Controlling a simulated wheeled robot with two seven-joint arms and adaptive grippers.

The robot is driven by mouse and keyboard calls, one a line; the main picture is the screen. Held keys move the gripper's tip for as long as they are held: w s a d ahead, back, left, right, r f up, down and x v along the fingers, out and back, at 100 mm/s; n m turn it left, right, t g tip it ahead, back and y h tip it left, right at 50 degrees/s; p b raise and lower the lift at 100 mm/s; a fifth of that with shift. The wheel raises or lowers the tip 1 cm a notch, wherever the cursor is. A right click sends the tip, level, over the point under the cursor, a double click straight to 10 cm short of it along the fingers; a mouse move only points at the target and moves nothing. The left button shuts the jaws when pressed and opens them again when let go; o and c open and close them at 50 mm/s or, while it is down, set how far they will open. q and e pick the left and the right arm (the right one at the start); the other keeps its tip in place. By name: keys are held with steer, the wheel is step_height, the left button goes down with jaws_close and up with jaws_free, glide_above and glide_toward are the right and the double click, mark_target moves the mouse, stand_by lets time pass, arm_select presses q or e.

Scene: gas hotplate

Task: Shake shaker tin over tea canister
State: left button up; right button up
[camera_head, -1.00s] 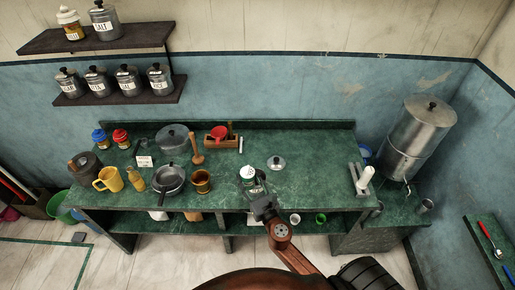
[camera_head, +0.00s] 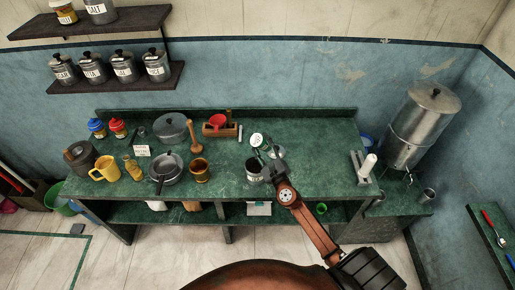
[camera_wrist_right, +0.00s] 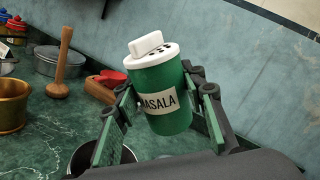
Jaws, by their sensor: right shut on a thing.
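The shaker tin (camera_wrist_right: 172,108) is a green cylinder with a white perforated lid and a MASALA label. My right gripper (camera_wrist_right: 166,112) is shut around its sides and holds it slightly tilted, lid up. In the head view the shaker's white lid (camera_head: 257,139) shows beside my right gripper (camera_head: 270,150), above the counter. An open grey canister with a white label (camera_head: 253,174) stands upright on the counter; its lettering is too small to read. The shaker appears behind and above it. Its dark rim shows in the wrist view (camera_wrist_right: 100,157), below the gripper. My left gripper is out of view.
A brass mortar (camera_head: 202,172), a pan (camera_head: 166,171) and a yellow mug (camera_head: 105,169) stand left on the green counter (camera_head: 225,185). A wooden rack with a red item (camera_head: 218,124) is at the back. A metal urn (camera_head: 421,125) stands right.

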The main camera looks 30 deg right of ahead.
mark_target(264, 150)
steer(key=f+n+b, duration=0.1)
steer(key=n+b, duration=0.2)
steer(key=d+f+n+y+b, duration=0.1)
steer(key=f+n+b, duration=0.1)
steer(key=n+b, duration=0.1)
steer(key=f+n+t+y+b, duration=0.1)
steer(key=f+n+b, duration=0.1)
steer(key=n, duration=0.2)
steer(key=shift+d+n+b, duration=0.3)
steer(key=shift+d+b, duration=0.05)
steer(key=shift+b, duration=0.05)
steer(key=n, duration=0.2)
steer(key=n+y+b, duration=0.1)
steer(key=n, duration=0.1)
steer(key=shift+f, duration=0.3)
steer(key=n+y, duration=0.1)
steer(key=n, duration=0.2)
steer(key=shift+a, duration=0.2)
